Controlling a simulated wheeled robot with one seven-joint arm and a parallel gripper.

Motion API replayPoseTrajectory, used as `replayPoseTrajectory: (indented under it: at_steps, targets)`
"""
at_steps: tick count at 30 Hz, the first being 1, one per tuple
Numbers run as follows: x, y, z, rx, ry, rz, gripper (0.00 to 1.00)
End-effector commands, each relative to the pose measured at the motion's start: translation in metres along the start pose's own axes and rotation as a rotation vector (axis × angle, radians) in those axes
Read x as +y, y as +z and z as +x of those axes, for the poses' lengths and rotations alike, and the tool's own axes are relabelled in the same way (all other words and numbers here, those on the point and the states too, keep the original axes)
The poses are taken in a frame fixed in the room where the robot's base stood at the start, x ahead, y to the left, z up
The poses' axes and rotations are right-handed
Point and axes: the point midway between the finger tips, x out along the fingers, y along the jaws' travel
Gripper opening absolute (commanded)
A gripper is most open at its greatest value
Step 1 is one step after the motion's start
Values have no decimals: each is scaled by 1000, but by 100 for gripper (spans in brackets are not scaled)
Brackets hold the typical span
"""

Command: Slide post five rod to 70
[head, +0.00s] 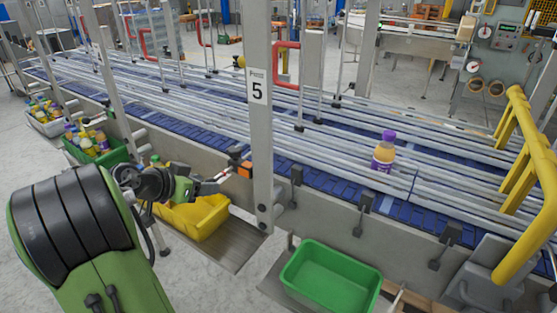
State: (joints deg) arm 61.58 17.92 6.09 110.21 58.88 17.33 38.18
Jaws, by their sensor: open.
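The grey upright post marked "Post 5" (259,130) stands at the near side of the conveyor. A small orange block (246,170) with a dark part above it sits at the post's left side, at guide-rail height. The rod itself and any scale marks are too small to make out. My gripper (222,180) is open, just left of the orange block, pointing toward it. I cannot tell whether it touches the block. Nothing shows between its fingers.
A blue-belted conveyor with metal guide rails (335,155) runs behind the post. A purple-capped bottle (384,152) stands on it. A yellow bin (205,220) and a green bin (330,282) stand below. A yellow barrier (535,190) is at right.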

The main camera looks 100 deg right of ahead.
Motion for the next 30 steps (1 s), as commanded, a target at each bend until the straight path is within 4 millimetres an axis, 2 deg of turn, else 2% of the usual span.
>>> replayPoseTrajectory:
  at_steps: [16,30]
  targets:
    - [0,-1,-52,0,-2,-1,51]
    - [0,0,-54,0,0,0,51]
